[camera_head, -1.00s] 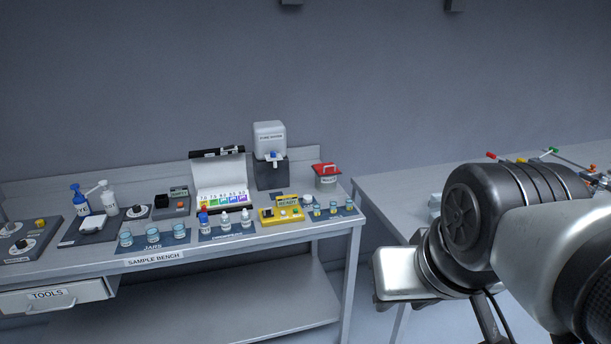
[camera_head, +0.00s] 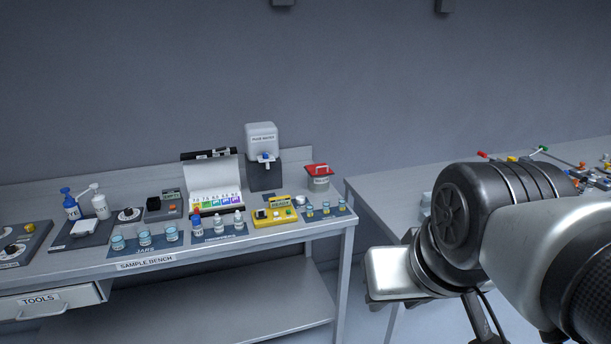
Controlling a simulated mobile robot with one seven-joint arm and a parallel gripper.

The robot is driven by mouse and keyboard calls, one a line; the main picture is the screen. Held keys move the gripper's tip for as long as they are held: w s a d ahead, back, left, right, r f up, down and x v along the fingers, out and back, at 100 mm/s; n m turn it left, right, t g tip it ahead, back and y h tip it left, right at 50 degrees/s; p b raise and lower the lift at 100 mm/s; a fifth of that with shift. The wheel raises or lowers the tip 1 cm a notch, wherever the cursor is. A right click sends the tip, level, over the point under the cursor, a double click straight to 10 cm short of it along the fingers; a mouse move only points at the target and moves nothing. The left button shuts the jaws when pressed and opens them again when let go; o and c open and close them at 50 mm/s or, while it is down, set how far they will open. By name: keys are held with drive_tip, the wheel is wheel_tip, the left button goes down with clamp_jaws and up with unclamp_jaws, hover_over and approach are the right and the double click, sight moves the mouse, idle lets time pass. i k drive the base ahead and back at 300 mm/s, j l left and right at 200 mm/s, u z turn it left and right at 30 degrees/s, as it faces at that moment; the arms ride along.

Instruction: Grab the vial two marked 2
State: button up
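Three small vials with yellow bands and bluish tops stand on a dark mat (camera_head: 350,218) at the right end of the sample bench (camera_head: 200,249). They are the left vial (camera_head: 310,211), the middle vial (camera_head: 326,208) and the right vial (camera_head: 342,206). Their markings are too small to read, so I cannot tell which one is marked 2. My arm fills the right side of the picture, to the right of the bench. My gripper's fingers are not clearly visible; the arm's lower end runs out at the bottom edge.
A yellow meter (camera_head: 274,216) stands just left of the vials. A red-lidded container (camera_head: 319,178) and a white water dispenser (camera_head: 262,145) stand behind. A second table (camera_head: 390,182) stands to the right, with a gap between.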

sight(326, 204)
drive_tip(key=i+u, duration=0.2)
drive_tip(key=i, duration=1.3)
drive_tip(key=i+l+z, duration=0.1)
drive_tip(key=z, duration=0.2)
drive_tip(key=i+j, duration=0.05)
